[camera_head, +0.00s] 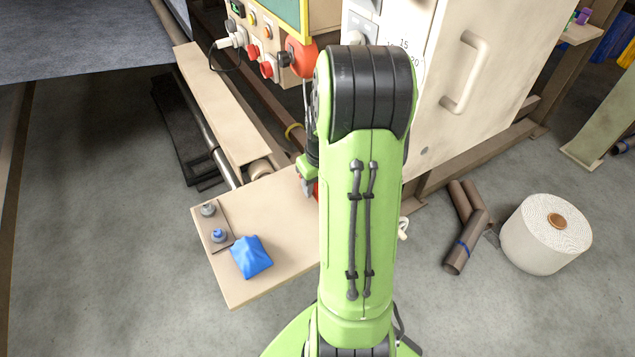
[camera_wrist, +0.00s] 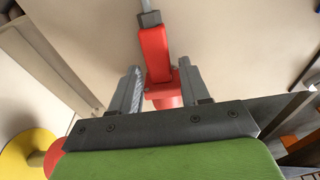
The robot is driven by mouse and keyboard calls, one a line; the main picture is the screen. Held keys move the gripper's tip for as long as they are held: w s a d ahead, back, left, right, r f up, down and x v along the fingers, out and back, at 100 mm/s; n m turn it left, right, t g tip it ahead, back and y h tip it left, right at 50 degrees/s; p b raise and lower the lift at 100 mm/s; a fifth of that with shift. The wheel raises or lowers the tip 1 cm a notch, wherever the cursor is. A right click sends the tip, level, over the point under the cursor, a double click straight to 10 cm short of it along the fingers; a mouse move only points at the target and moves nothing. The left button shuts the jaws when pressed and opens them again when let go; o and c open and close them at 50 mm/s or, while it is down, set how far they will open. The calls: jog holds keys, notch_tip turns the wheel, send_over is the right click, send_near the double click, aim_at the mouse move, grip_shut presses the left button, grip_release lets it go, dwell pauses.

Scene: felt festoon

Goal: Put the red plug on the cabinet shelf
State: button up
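The red plug (camera_wrist: 154,52) shows in the wrist view with a grey end and a grey cable running upward. My gripper (camera_wrist: 159,75) is open, with one finger on each side of the plug's lower part. A gap shows at the left finger; contact at the right finger is unclear. In the head view my gripper (camera_head: 306,184) is mostly hidden by my green arm, with a sliver of red (camera_head: 316,190) beside it over the wooden table. The cream cabinet (camera_head: 500,65) has its handled door closed. I cannot see a shelf inside it.
The wooden table (camera_head: 285,220) holds a blue cloth (camera_head: 251,257) and grey knob-like fittings (camera_head: 208,210) at its left. A control panel with red plugs (camera_head: 267,69) is behind. Brown tubes (camera_head: 465,225) and a white roll (camera_head: 545,235) lie on the floor at right.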

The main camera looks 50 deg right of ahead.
jog(key=shift+o, duration=0.2)
notch_tip(320, 180, up, 12)
jog(key=s+p, duration=0.2)
jog(key=p, duration=0.3)
jog(key=s+a+r+n+t, duration=0.1)
jog(key=a+r, duration=0.3)
jog(key=a, duration=0.3)
jog(key=a+r+n+t, duration=0.1)
jog(key=a+r, duration=0.3)
jog(key=a, duration=0.4)
jog(key=s+a+r+n+t, duration=0.1)
jog(key=s+a, duration=0.7)
jog(key=s, duration=0.1)
jog(key=shift+a+t+b, duration=0.3)
jog(key=shift+a+t, duration=0.05)
jog(key=shift+t, duration=0.05)
notch_tip(320, 180, up, 8)
jog(key=p, duration=0.8)
jog(key=shift+r, duration=0.2)
